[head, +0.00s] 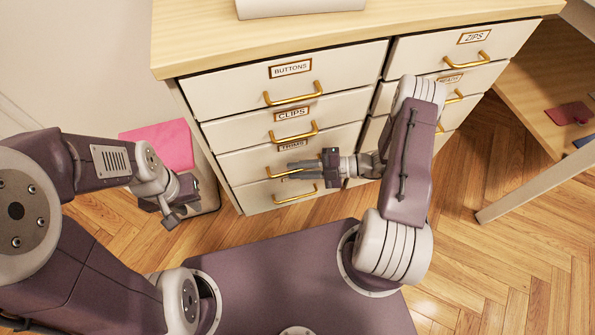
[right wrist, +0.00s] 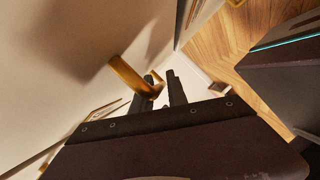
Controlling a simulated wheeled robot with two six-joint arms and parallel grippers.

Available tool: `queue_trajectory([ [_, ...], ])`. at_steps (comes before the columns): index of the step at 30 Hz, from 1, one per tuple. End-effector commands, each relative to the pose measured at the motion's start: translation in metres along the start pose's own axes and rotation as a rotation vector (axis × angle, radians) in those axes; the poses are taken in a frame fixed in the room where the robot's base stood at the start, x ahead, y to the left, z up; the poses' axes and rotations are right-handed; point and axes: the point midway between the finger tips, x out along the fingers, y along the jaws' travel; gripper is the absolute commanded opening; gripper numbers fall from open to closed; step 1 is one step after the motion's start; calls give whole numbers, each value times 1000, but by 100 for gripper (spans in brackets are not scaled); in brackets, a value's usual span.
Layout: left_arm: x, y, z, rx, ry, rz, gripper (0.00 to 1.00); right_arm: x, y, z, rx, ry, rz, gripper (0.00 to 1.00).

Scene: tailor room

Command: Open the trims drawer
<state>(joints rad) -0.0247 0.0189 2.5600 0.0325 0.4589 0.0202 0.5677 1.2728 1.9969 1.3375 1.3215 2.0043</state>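The cabinet (head: 222,165) has cream drawers with brass handles. The third drawer down on its left side, with a partly covered label (head: 291,146) that seems to read TRIMS, looks shut. My right gripper (head: 298,170) is at this drawer's handle (head: 279,174) and partly covers it. In the right wrist view a brass handle (right wrist: 128,75) reaches the fingertips (right wrist: 164,86). The two fingers stand apart; whether the bar lies between them is unclear. My left gripper (head: 175,208) hangs free left of the cabinet, its fingers too small to judge.
The buttons drawer (head: 240,87) and clips drawer (head: 240,127) above are shut. The zips drawer (head: 430,52) is at the upper right. A pink item (head: 165,143) lies left of the cabinet. A wooden table (head: 540,95) stands at right. The floor between is clear.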

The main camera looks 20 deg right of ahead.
Motion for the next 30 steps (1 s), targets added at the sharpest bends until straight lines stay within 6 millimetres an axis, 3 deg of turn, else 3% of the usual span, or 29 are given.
queue_trajectory([
  [5,0,0,0,0,0,0,22,0,0,0,0,0,0,19],
  [6,0,0,0,0,0,0,22,0,0,0,0,0,0,16],
  [8,0,0,0,0,0,0,22,0,0,0,0,1,0,0],
  [30,0,0,0,0,0,0,22,0,0,0,-1,1,-2,0],
])
